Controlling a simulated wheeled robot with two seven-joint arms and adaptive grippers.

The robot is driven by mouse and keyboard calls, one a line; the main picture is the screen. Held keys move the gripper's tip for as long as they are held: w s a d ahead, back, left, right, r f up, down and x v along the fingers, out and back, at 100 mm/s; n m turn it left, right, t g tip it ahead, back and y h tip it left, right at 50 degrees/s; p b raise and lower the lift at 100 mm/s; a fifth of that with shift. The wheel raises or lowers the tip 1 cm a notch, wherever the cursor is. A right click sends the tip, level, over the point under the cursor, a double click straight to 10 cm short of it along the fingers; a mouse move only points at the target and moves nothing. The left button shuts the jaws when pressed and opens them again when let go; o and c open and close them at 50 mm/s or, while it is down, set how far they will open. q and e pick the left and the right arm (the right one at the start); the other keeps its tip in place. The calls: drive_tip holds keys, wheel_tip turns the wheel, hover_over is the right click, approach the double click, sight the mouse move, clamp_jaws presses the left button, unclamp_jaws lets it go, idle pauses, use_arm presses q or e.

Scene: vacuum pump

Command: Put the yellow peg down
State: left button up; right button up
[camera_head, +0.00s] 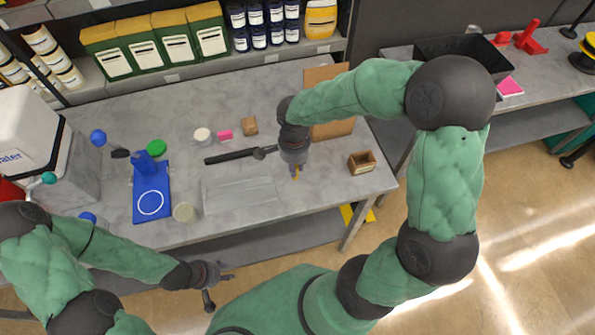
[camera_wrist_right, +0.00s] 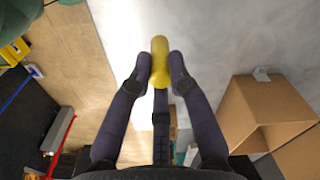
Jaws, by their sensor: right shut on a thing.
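The yellow peg (camera_wrist_right: 160,62) is between the two fingertips of my right gripper (camera_wrist_right: 160,68) in the right wrist view. In the head view only a small yellow tip of the peg (camera_head: 296,175) shows below my right gripper (camera_head: 294,164). It is over the front right part of the grey table (camera_head: 235,226); I cannot tell whether the peg touches the tabletop. My left gripper (camera_head: 221,288) is in front of the table's edge, fingers spread apart and empty.
A small wooden box (camera_head: 362,162) stands right of my right gripper. A cardboard box (camera_head: 333,129) is behind it. A clear tray (camera_head: 240,194) and a black tool (camera_head: 232,156) lie to its left. A blue stand (camera_head: 151,193) is further left.

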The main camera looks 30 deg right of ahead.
sight(297, 172)
drive_tip(key=shift+d+f, duration=0.35)
drive_tip(key=shift+f, duration=0.05)
wheel_tip(297, 172, down, 3)
drive_tip(key=shift+w+d+f+b, duration=0.1)
drive_tip(key=shift+f+b, duration=0.1)
drive_tip(key=shift+b, duration=0.15)
drive_tip(key=shift+r, duration=0.1)
drive_tip(key=shift+f, duration=0.25)
drive_tip(key=o, duration=0.8)
drive_tip(key=shift+r, duration=0.1)
drive_tip(key=shift+r, duration=0.1)
